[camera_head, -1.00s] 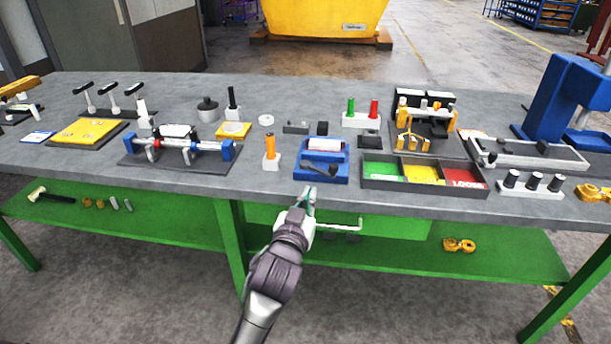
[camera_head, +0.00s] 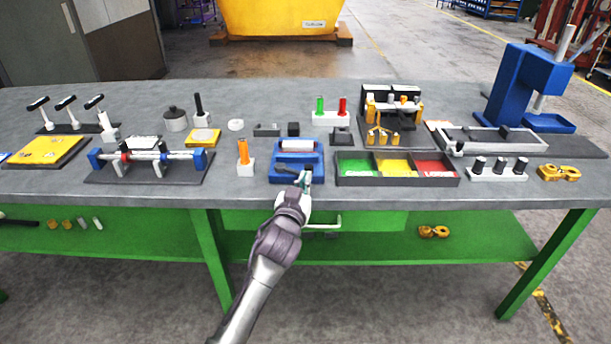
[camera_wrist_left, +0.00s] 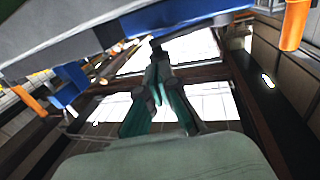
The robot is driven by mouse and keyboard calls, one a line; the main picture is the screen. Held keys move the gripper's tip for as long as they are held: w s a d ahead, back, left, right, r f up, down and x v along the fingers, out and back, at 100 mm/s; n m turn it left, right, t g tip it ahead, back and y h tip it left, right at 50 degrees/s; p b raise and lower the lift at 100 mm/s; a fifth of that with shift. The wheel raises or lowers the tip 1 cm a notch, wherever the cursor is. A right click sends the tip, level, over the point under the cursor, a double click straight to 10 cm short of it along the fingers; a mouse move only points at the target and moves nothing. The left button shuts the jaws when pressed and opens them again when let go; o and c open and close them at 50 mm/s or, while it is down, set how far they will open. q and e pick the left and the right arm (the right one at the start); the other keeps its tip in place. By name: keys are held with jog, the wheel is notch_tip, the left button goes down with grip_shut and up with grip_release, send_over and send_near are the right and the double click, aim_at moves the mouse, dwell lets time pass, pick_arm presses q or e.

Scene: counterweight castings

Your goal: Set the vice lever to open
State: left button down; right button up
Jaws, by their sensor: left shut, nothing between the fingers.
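The blue vice (camera_head: 297,157) stands near the front edge of the bench, with a pale cylinder across its back part. Its dark lever (camera_head: 289,171) lies low along the front of the vice. My left gripper (camera_head: 306,178) is shut and empty, at the right end of the lever by the vice's front right corner. I cannot tell whether it touches the lever. In the left wrist view the closed greenish fingers (camera_wrist_left: 158,62) point up, with a dark piece at their tips and blue parts (camera_wrist_left: 70,85) to the left. My right gripper is not in view.
An orange-handled tool in a white block (camera_head: 244,158) stands left of the vice. A tray with green, yellow and red compartments (camera_head: 397,181) is close on the right. A roller fixture on a dark plate (camera_head: 150,165) lies further left. The bench front edge is free.

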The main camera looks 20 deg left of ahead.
pick_arm(q)
jog(key=shift+w+a, duration=0.1)
jog(key=shift+w, duration=0.6)
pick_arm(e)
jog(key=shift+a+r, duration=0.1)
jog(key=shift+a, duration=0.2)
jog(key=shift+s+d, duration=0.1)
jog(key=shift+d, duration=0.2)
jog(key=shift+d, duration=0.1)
pick_arm(q)
jog(key=shift+w, duration=0.15)
jog(key=shift+w+d+b, duration=0.6)
jog(key=shift+w+d, duration=0.05)
jog(key=shift+w, duration=0.3)
jog(key=shift+w+d+b, duration=0.2)
jog(key=shift+w+b, duration=0.25)
jog(key=shift+w, duration=0.9)
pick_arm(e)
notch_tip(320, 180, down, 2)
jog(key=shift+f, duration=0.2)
